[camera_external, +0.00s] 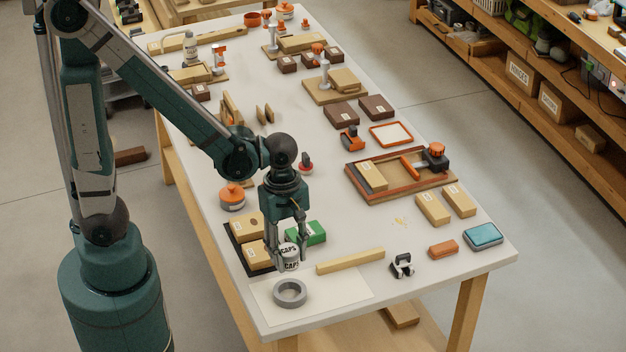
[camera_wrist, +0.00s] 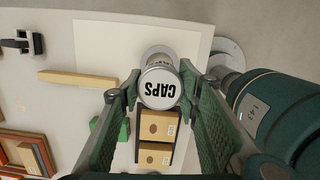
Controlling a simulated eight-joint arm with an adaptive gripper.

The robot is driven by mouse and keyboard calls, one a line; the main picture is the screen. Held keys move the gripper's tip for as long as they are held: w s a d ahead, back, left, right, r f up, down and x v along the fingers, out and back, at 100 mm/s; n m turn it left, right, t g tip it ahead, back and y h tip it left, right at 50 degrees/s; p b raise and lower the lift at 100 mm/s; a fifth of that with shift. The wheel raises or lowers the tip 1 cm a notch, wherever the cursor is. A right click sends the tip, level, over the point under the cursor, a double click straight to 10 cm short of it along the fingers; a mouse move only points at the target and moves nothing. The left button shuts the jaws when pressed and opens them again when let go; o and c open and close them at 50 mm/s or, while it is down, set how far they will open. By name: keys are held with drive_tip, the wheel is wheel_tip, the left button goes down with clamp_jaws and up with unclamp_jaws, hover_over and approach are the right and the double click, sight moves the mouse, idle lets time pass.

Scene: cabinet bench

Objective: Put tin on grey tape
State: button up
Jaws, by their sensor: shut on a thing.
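A small white-and-grey tin labelled CAPS (camera_external: 289,256) is held between the fingertips of my gripper (camera_external: 288,246). In the wrist view the tin's round lid (camera_wrist: 160,87) shows between both fingers. The grey tape roll (camera_external: 290,293) lies flat on a white sheet near the front of the table, just in front of and below the tin in the external view. In the wrist view the tape (camera_wrist: 158,54) is mostly hidden behind the tin. The tin looks apart from the tape; its exact height above the table is hard to tell.
A wooden bar (camera_external: 350,260) lies right of the tin. A green box (camera_external: 306,232) and cardboard boxes on a dark tray (camera_external: 234,250) sit close behind and left. A black clip-like object (camera_external: 402,264) stands further right. The white sheet (camera_external: 335,285) around the tape is otherwise clear.

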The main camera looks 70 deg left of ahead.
sight(286, 247)
drive_tip(key=shift+f+b, duration=0.6)
drive_tip(key=shift+f, duration=2)
drive_tip(key=shift+f, duration=0.1)
drive_tip(key=shift+f+b, duration=0.6)
drive_tip(key=shift+f, duration=1.35)
drive_tip(key=shift+f, duration=0.15)
drive_tip(key=o, duration=0.9)
drive_tip(key=shift+a+r+p, duration=0.25)
drive_tip(key=shift+r+p, duration=0.25)
drive_tip(key=shift+r, duration=1.55)
drive_tip(key=shift+a+r+p, duration=0.25)
drive_tip(key=shift+r+p, duration=0.25)
drive_tip(key=shift+r, duration=1.5)
drive_tip(key=shift+a+r+p, duration=0.25)
drive_tip(key=shift+r+p, duration=0.25)
drive_tip(key=shift+r, duration=1.55)
